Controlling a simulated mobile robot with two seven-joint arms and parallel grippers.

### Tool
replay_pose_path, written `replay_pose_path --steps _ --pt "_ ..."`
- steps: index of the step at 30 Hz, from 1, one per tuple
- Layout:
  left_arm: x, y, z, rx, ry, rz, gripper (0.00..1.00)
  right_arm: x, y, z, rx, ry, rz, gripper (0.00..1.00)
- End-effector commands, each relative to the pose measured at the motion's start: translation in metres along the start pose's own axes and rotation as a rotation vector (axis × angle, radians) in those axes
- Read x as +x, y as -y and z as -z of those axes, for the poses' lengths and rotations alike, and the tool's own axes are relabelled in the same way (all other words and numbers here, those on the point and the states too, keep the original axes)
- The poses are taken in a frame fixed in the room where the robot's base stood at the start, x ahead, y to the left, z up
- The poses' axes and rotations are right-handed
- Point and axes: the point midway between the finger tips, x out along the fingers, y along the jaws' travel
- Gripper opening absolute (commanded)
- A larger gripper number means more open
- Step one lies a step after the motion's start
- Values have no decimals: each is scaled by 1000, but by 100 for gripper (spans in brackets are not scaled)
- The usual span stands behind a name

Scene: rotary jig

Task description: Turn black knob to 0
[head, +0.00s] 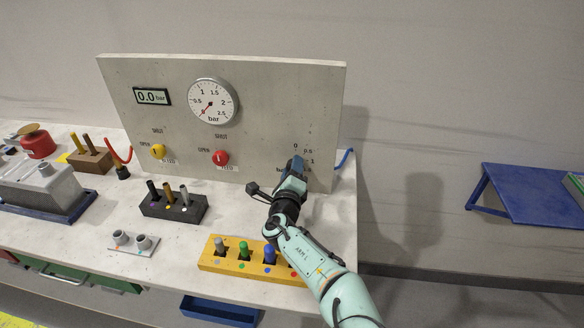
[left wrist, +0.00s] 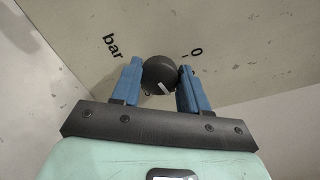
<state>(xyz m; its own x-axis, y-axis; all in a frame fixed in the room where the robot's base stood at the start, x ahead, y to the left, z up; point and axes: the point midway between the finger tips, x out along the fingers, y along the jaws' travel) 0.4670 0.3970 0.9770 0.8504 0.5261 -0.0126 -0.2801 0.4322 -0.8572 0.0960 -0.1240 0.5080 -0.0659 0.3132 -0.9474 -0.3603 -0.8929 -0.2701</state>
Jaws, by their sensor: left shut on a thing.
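The black knob (left wrist: 160,72) sits on the upright panel, between the two blue fingers of my left gripper (left wrist: 160,84) in the left wrist view. The fingers are shut on its sides. A white mark shows on the knob's lower part, pointing away from the printed "0", which lies up and to the right of the knob. The word "bar" is printed to its upper left. In the head view my left gripper (head: 297,165) covers the knob at the panel's lower right; "0", "0.5" and "1" show around it. My right gripper is not in view.
The panel (head: 285,90) carries a display (head: 152,96) reading 0.0 bar, a round gauge (head: 213,101), a yellow knob (head: 157,151) and a red knob (head: 220,158). A yellow block (head: 208,260) and a dark block (head: 158,209) with pegs stand on the bench below.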

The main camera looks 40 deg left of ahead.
Motion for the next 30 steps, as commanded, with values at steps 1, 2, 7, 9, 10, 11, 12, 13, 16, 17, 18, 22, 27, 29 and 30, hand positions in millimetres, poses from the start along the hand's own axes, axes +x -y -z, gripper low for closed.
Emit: replay_pose_path --steps 1,2,7,9,10,11,12,13,16,17,18,22,27,29,30 --pt "0 1 -1 -48 -3 -3 14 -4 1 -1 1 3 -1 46" --pt "0 1 -1 -76 -4 -4 14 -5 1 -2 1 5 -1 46" --pt "0 1 0 -239 -10 -10 14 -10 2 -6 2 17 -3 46" --pt "0 0 -1 -306 -12 -12 14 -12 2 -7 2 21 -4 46" --pt "0 0 -1 -334 -13 -14 14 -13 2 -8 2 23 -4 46" --pt "0 0 -1 -362 -14 -15 14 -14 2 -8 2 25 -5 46" --pt "0 0 -1 -401 -15 -17 14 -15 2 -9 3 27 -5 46" --pt "0 0 -1 -428 -17 -18 14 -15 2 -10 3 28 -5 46" --pt "0 0 -1 -525 -20 -20 14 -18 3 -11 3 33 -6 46" --pt "0 0 0 -553 -22 -21 14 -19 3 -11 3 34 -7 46" --pt "0 0 0 -591 -23 -22 14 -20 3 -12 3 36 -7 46" --pt "0 -1 0 -714 -27 -27 14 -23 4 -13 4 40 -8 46" --pt "0 -2 0 -875 -32 -33 14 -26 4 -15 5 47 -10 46" --pt "0 -2 0 -930 -34 -35 14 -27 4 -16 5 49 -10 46" --pt "0 -2 0 -966 -35 -37 14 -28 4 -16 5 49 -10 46"
